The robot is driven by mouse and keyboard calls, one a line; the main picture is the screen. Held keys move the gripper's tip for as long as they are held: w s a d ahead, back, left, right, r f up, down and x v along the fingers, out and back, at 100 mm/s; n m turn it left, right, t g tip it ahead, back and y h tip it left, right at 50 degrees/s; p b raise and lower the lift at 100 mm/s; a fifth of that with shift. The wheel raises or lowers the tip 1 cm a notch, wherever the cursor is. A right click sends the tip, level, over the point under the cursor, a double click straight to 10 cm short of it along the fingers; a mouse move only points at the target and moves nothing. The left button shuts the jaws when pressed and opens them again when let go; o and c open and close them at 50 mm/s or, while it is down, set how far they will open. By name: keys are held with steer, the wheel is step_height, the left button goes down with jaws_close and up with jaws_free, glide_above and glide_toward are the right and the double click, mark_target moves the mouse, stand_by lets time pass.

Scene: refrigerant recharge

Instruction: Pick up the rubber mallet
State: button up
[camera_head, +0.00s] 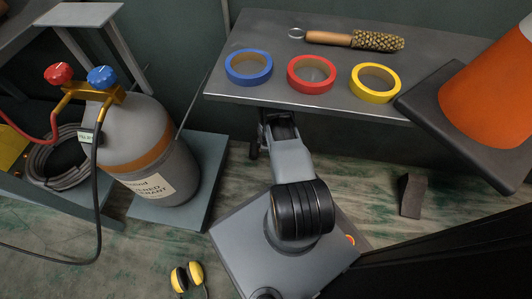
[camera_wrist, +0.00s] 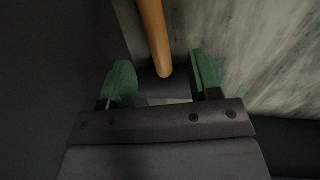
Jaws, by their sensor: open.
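In the wrist view a round, light wooden handle (camera_wrist: 155,35) comes down from the top edge and ends between the fingers of my gripper (camera_wrist: 163,80). The green-padded fingers are open on either side of it, with gaps visible on both sides. In the head view my arm reaches down by the table's front edge. My fingers and the mallet cannot be made out there.
The table (camera_head: 235,88) holds blue (camera_head: 248,80), red (camera_head: 295,82) and yellow (camera_head: 360,92) rings and a wire brush (camera_head: 375,40). An orange cone (camera_head: 490,90) is at right. A gas cylinder (camera_head: 150,150) stands left. A dark wedge (camera_head: 412,195) and yellow earmuffs (camera_head: 196,273) lie on the floor.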

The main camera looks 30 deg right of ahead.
steer(key=f+b, duration=0.2)
steer(key=f, duration=0.1)
steer(key=f+b, duration=0.1)
steer(key=f, duration=0.1)
steer(key=shift+w+d, duration=0.25)
steer(key=shift+w, duration=0.1)
steer(key=shift+c, duration=0.5)
jaws_close()
